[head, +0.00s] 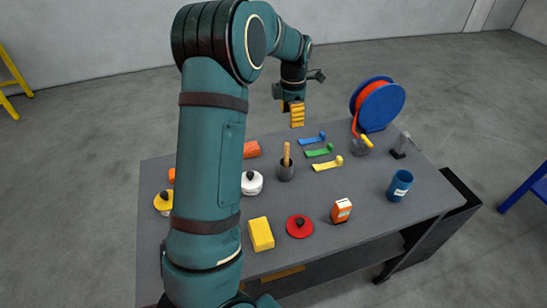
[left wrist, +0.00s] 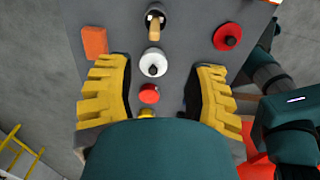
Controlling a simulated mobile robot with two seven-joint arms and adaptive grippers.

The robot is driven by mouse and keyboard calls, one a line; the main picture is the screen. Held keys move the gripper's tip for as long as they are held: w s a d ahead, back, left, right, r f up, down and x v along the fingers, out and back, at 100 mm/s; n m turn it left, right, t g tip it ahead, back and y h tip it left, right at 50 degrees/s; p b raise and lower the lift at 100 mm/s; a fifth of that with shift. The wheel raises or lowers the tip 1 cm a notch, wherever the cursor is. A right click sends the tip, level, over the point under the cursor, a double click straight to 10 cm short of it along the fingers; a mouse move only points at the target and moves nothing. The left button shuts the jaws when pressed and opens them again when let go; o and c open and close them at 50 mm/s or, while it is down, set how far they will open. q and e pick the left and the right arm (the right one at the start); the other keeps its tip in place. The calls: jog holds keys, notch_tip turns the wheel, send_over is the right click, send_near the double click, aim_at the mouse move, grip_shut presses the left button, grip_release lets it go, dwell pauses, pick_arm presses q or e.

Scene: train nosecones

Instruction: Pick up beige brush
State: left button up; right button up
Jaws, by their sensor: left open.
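The beige brush (head: 286,153) stands with its handle up in a dark cup (head: 286,172) near the middle of the grey table. It also shows at the top of the left wrist view (left wrist: 154,30). My left gripper (head: 297,114) has yellow ridged fingers and hangs above the table's far side, behind the brush in the head view. It is open and empty and apart from the brush. In the left wrist view its two fingers (left wrist: 160,75) are spread wide, with the brush beyond their tips. My right gripper is not in view.
A yellow block (head: 261,234), red disc (head: 299,226), orange box (head: 341,210) and blue cup (head: 399,186) stand nearer. A blue spool (head: 380,105) stands at back right.

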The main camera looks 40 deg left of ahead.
aim_at(287, 143)
pick_arm(q)
jog(key=f, duration=0.9)
jog(key=a+f, duration=0.1)
jog(key=f, duration=0.3)
jog(key=shift+f, duration=0.35)
grip_shut()
dwell(0.5)
